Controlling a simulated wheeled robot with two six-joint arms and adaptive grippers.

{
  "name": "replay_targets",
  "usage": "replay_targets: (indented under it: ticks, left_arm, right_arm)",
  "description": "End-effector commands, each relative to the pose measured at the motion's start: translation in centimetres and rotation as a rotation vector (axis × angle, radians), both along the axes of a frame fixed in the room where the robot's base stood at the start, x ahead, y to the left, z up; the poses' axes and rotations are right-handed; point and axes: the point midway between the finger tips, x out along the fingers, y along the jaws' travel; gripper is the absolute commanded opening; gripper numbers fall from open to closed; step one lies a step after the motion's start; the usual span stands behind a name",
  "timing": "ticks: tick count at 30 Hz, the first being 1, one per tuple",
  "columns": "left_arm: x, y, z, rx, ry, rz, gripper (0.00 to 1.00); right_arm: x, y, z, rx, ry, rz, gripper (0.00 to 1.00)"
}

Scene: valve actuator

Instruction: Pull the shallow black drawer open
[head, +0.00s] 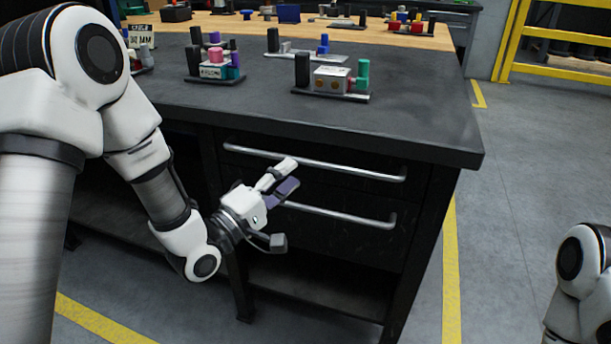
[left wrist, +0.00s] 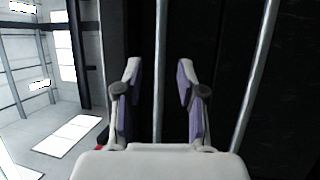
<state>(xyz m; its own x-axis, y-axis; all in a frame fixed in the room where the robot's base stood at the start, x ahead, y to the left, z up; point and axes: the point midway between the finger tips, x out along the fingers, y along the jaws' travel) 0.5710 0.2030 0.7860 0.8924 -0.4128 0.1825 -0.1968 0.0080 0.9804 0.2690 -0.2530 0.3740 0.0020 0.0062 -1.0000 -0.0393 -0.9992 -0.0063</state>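Two black drawers sit under the workbench top, both closed: an upper one (head: 350,187) and a lower one (head: 345,240). Which is the shallow one is hard to tell; the upper front looks a little less tall. Each has a long silver bar, the upper handle (head: 340,167) and the lower handle (head: 345,215). My left gripper (head: 283,213) is open in front of the drawers, fingers spread above and below the lower handle's line. In the left wrist view a handle bar (left wrist: 159,60) runs between the open fingers (left wrist: 160,85), touching neither. My right gripper is out of frame.
The dark workbench top (head: 420,125) overhangs the drawers and carries several small valve assemblies (head: 332,80). An open lower shelf (head: 320,285) lies beneath. The floor right of the bench is clear up to my right arm (head: 585,270).

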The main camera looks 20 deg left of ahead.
Motion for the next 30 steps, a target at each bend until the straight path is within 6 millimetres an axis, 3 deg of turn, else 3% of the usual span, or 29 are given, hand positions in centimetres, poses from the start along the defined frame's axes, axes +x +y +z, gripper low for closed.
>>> replay_targets:
  ticks: [8, 17, 21, 30]
  left_arm:
    - [4.4, -2.1, 0.9, 0.002, -0.003, -0.002, 0.39]
    - [5.1, -2.4, 1.1, -0.001, 0.0, 0.001, 0.39]
    - [5.1, -2.4, 1.0, -0.001, 0.0, 0.001, 0.0]
    - [5.1, -2.4, 1.0, -0.001, 0.0, 0.0, 0.0]
  right_arm:
    - [0.0, 0.0, -0.7, 0.0, 0.001, 0.0, 0.47]
    - [0.0, 0.0, -0.8, 0.0, 0.001, 0.0, 0.47]
    - [0.0, 0.0, -0.8, 0.0, 0.001, 0.0, 0.47]
    - [0.0, 0.0, -0.7, 0.0, 0.001, 0.0, 0.47]
